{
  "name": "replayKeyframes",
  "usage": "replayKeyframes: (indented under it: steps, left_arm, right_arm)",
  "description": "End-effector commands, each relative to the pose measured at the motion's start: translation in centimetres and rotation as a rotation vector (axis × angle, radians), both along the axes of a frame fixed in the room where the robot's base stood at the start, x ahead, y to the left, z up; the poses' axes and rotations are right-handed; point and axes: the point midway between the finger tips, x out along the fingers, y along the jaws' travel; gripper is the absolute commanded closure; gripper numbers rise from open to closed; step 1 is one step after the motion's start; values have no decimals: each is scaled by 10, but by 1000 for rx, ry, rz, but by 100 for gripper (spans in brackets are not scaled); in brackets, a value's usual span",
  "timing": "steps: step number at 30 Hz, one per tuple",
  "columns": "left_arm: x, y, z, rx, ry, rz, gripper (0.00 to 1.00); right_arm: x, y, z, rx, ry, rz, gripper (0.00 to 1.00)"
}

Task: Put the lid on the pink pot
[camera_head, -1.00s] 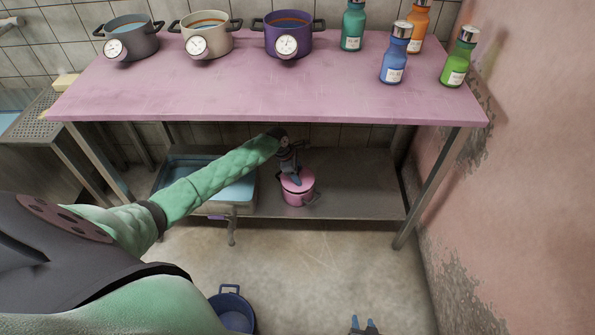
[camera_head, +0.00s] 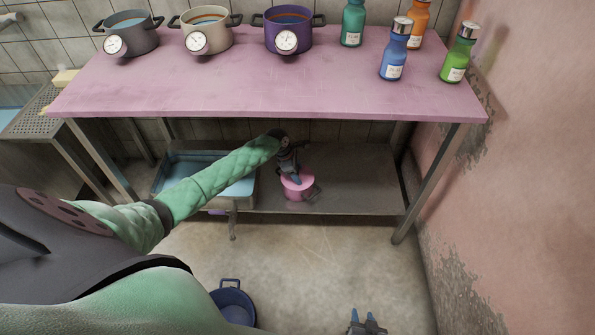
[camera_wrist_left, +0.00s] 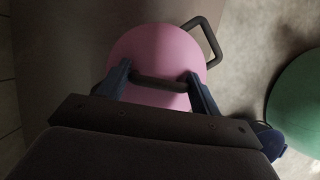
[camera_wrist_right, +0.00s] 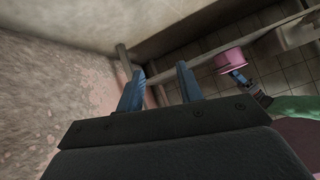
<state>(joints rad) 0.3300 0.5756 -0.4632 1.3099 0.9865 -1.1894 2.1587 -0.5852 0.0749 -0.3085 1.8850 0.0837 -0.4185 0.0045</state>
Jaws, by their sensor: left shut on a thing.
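The pink pot (camera_head: 297,193) stands on the low grey shelf under the pink table in the head view. A pink lid (camera_wrist_left: 155,45) lies over its top, round, with a dark bar handle (camera_wrist_left: 160,84). My left gripper (camera_head: 293,178) reaches down from above and is shut on the lid's handle, with a finger at each end in the left wrist view. I cannot tell whether the lid is fully seated. A dark pot handle (camera_wrist_left: 209,42) sticks out beside the lid. My right gripper (camera_head: 366,327) is open and empty, low near the floor, away from the pot.
A basin of blue water (camera_head: 178,172) stands left of the pot on the shelf (camera_head: 360,180). Pots and bottles stand on the table (camera_head: 250,95). A table leg (camera_head: 430,190) and the pink wall (camera_head: 540,150) are at right.

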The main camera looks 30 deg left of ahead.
Motion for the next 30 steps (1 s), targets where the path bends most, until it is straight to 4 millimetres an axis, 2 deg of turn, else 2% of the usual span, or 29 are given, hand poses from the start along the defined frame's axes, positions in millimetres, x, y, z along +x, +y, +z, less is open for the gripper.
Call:
replayKeyframes:
  steps: [2, 3, 6, 7, 19, 30]
  left_arm:
    - [0, 0, 0, 0, 0, 0, 57]
    - [0, 0, 0, 0, 0, 0, 31]
    - [0, 0, 0, 0, 0, 0, 12]
    - [0, 0, 0, 0, 0, 0, 10]
    - [0, 0, 0, 0, 0, 0, 10]
    - [0, 2, 4, 0, -1, 0, 10]
  right_arm:
    - [0, 0, 0, 0, 0, 0, 64]
    - [0, 0, 0, 0, 0, 0, 64]
    - [0, 0, 0, 0, 0, 0, 64]
    - [0, 0, 0, 0, 0, 0, 64]
    - [-5, -1, -6, -4, 20, 3, 64]
    - [-47, -6, -50, -36, 193, 22, 64]
